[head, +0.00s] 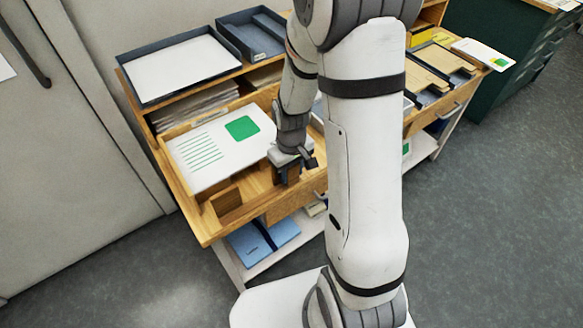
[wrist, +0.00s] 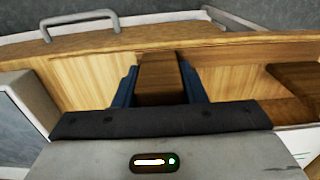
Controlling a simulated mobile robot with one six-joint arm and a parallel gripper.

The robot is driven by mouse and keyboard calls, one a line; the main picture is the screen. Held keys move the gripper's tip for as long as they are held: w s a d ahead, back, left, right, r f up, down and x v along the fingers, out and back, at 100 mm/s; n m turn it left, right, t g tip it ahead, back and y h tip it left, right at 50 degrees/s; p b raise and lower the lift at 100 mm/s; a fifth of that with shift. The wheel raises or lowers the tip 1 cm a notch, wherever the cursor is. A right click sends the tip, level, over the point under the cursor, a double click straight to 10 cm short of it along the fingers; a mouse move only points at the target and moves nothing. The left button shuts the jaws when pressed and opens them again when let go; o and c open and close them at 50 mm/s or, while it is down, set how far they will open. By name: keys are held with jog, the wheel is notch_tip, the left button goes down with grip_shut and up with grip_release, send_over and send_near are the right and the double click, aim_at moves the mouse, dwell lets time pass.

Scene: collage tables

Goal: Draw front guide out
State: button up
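In the head view my gripper (head: 287,172) points down into the open wooden drawer (head: 208,228), near its right front corner, just right of a white sheet with a green square and green lines (head: 212,150). In the wrist view my gripper's dark blue fingers (wrist: 158,92) lie on both sides of a brown wooden guide (wrist: 157,72), against its sides with no clear gap. The guide reaches toward the drawer's front wall (wrist: 225,52). Its lower part is hidden by my gripper. A second brown wooden block (wrist: 296,78) shows at the right of the wrist view.
A metal handle (wrist: 80,22) is on the drawer's outer front. A tray with white paper (head: 180,70) and an empty dark tray (head: 250,35) stand on top behind. A blue folder (head: 262,240) lies on the lower shelf. Open floor lies in front at left.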

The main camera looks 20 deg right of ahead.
jog(key=shift+o, duration=1.4)
jog(key=shift+s, duration=0.2)
jog(key=shift+o, duration=0.7)
jog(key=shift+w+r, duration=0.1)
notch_tip(320, 180, up, 8)
jog(key=shift+f, duration=0.2)
jog(key=s+r+m+t, duration=0.2)
jog(key=s+r+m, duration=0.1)
jog(key=s+r, duration=1)
jog(key=shift+a+m+t, duration=0.2)
jog(key=shift+m+t, duration=0.1)
